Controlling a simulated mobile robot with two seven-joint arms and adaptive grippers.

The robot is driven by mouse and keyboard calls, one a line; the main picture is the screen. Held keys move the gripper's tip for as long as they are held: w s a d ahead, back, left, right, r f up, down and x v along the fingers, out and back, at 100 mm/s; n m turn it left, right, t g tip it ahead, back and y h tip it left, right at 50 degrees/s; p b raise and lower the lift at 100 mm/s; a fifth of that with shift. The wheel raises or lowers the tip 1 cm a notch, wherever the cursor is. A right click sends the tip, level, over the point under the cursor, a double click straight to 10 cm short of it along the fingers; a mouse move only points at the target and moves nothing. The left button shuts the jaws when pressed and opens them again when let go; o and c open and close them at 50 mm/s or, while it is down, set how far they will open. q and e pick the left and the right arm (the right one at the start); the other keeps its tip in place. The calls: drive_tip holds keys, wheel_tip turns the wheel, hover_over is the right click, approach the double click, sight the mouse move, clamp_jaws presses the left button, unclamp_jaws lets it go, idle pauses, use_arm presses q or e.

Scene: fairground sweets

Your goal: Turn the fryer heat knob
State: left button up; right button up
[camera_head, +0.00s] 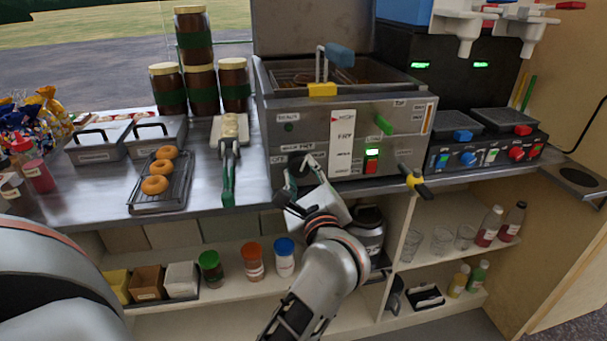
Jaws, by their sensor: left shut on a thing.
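The fryer (272,122) is a grey metal box on the counter, with a raised lid behind and a basket (337,57) with a blue handle in its top. My left gripper (301,172) is at the lower left of the front panel, shut on the heat knob there. The gripper hides most of the knob, so I cannot see how far it is turned. My right gripper is not in view.
Left of the fryer lie tongs (229,170) with a green handle and a rack (176,183) of doughnuts. A yellow-and-black tap handle (416,182) sticks out at the fryer's lower right.

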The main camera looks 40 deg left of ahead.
sight(298, 122)
use_arm(q)
drive_tip(key=shift+r, duration=0.1)
drive_tip(key=o, duration=1.1)
wheel_tip(298, 122, up, 10)
drive_tip(key=shift+f, duration=0.1)
idle(0.3)
